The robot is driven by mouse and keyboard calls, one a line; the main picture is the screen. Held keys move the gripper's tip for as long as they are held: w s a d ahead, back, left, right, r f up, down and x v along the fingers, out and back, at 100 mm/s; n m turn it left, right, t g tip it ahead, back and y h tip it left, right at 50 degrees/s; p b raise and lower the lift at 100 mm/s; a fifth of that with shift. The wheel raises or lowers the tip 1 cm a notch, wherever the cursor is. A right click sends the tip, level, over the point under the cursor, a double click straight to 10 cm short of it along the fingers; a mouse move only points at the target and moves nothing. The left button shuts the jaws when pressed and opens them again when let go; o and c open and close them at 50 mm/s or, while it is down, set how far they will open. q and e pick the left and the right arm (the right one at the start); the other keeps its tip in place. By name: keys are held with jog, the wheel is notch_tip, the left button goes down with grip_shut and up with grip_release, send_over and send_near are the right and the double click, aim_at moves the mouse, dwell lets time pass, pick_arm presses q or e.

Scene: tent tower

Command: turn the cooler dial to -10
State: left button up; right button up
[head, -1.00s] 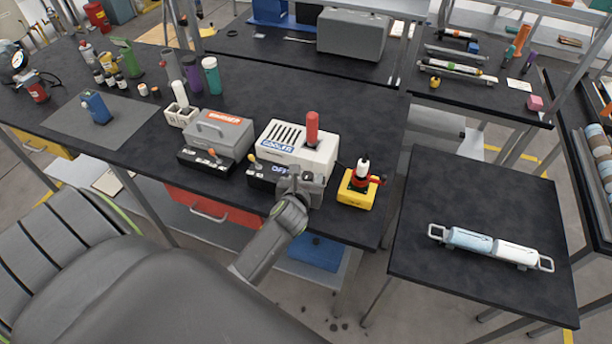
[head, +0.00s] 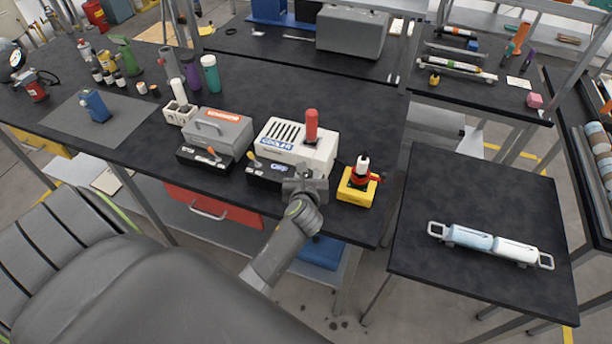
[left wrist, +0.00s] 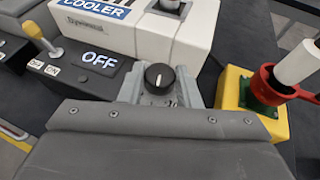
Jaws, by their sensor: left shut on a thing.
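The white cooler (head: 290,148) stands near the bench's front edge, with a dark control panel (head: 262,175) in front; it also shows in the left wrist view (left wrist: 115,28). The panel display (left wrist: 100,60) reads OFF. The black round dial (left wrist: 159,78) has a small white mark and sits at the panel's right end. My left gripper (head: 303,178) comes from below, with its fingers on both sides of the dial in the left wrist view (left wrist: 158,92), shut on it. The dial's scale is mostly hidden by the gripper. My right gripper is not in view.
A yellow-knobbed lever (left wrist: 45,45) stands left of the display. A yellow block (head: 356,190) with a red clamp stands close to the gripper's right. A grey warmer-like box (head: 220,130) stands left of the cooler. The right table (head: 470,190) is mostly clear.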

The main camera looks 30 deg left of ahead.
pick_arm(q)
jog(key=n+g+y, duration=0.2)
jog(key=shift+w+d+n, duration=0.2)
jog(key=shift+n, duration=0.2)
jog(key=n+g+y, duration=0.2)
jog(key=shift+w+d+n+g+y+b, duration=0.1)
jog(key=shift+w+n+g+y+b, duration=0.05)
jog(key=shift+n+g+y+b, duration=0.2)
jog(key=n+g+y, duration=0.1)
jog(key=n+g, duration=0.3)
jog(key=shift+w+y, duration=0.15)
jog(key=shift+y, duration=0.2)
jog(key=shift+n+g, duration=0.25)
jog(key=shift+g, duration=0.2)
jog(key=shift+f, duration=0.1)
jog(key=o, duration=1)
jog(key=shift+w+r, duration=0.1)
jog(key=shift+r, duration=0.1)
